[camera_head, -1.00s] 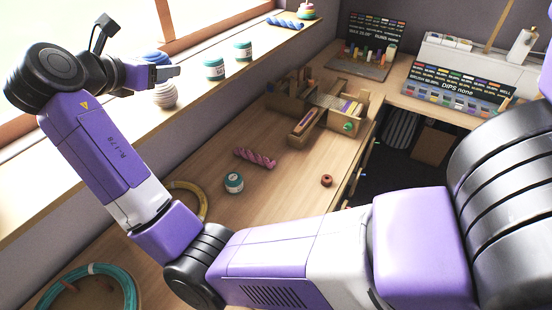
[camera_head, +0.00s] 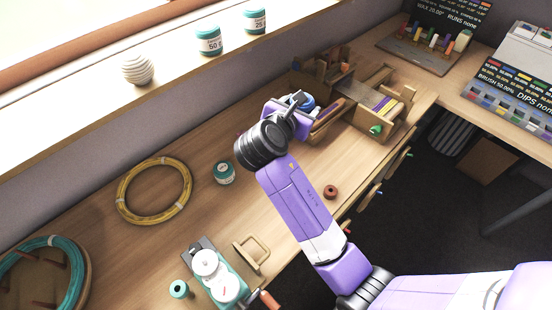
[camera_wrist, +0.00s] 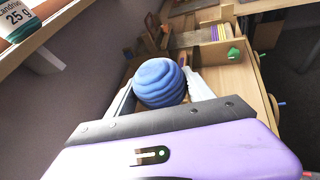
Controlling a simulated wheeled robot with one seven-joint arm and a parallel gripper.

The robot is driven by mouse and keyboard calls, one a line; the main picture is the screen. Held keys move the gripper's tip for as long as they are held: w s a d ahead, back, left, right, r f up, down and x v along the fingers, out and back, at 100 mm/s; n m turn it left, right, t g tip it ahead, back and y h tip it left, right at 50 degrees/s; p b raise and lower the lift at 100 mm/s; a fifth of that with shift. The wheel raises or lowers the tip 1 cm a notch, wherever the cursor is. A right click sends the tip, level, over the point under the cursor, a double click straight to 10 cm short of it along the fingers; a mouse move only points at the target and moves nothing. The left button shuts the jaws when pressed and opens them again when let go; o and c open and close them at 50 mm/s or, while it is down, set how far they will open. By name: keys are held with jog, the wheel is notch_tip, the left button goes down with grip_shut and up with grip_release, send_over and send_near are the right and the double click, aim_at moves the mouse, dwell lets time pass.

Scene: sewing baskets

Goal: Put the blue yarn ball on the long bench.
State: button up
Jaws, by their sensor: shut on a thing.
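The blue yarn ball (camera_wrist: 158,83) sits between the two pale fingers of my gripper (camera_wrist: 160,92) in the wrist view. In the head view only a little of the ball (camera_head: 299,99) shows past my wrist. My gripper (camera_head: 297,104) is shut on it, over the far part of the long bench (camera_head: 120,245), near the wooden rack. The ball appears held above the bench; the exact gap cannot be told.
A wooden rack (camera_head: 345,88) stands just beyond my gripper. A white ball (camera_head: 137,68) sits on the sill. Bare wood lies between the coils.

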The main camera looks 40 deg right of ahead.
jog(key=f, duration=0.1)
jog(key=s+d+f, duration=0.1)
jog(key=f, duration=0.1)
jog(key=shift+s+d, duration=0.25)
jog(key=shift+s, duration=0.05)
jog(key=b, duration=0.1)
send_over(302, 163)
notch_tip(302, 163, down, 14)
jog(key=shift+f, duration=0.1)
jog(key=shift+f+b, duration=0.5)
jog(key=shift+f, duration=1.6)
jog(key=shift+f, duration=0.2)
jog(key=o, duration=1.4)
jog(key=shift+c, duration=0.2)
